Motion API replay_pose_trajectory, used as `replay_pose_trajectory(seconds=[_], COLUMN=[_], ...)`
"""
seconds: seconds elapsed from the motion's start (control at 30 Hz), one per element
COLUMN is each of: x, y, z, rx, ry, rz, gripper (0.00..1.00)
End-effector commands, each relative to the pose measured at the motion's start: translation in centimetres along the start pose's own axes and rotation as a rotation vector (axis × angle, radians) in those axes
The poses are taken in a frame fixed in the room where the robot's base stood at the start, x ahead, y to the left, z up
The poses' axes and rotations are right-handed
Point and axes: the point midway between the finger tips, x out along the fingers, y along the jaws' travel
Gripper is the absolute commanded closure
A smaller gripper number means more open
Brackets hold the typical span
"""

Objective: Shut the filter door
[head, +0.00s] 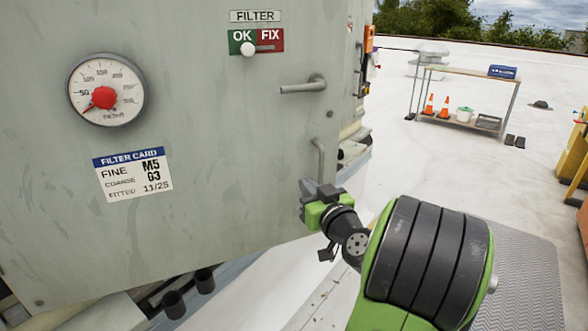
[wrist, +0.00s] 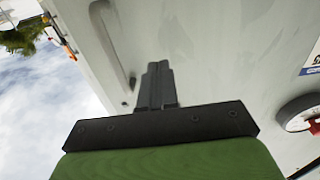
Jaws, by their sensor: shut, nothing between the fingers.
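The filter door (head: 215,150) is a large grey-green panel filling the left of the head view. It stands out over its base along a slanted lower edge; how wide it is open cannot be told. A horizontal lever handle (head: 300,87) sits at its right side, above a vertical pull handle (head: 319,158). My gripper (head: 308,187) is shut and empty at the door's lower right, just below the pull handle. In the wrist view the shut fingers (wrist: 157,72) point at the door face (wrist: 215,55), beside the pull handle (wrist: 112,42); contact is unclear.
A bench (head: 463,72) with cones stands far right. A grey mat (head: 520,285) lies at lower right. The white roof between is clear.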

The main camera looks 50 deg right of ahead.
Motion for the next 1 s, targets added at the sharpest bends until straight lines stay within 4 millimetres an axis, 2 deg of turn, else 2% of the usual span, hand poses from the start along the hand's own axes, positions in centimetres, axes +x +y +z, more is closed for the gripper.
replay_pose_trajectory(seconds=[0.2, 0.33, 0.47, 0.87, 1.0], x=[4.7, 6.4, 7.0, 7.2, 8.0], y=[-0.2, -0.1, -0.1, 0.0, 0.4], z=[-0.3, -0.2, -0.1, 0.0, 0.0], rx=[0.001, 0.0, -0.001, -0.001, -0.002], ry=[0.001, 0.0, 0.0, -0.001, 0.001], rz=[-0.006, -0.004, -0.001, -0.004, -0.018], gripper=[1.0, 1.0, 1.0, 1.0, 1.0])
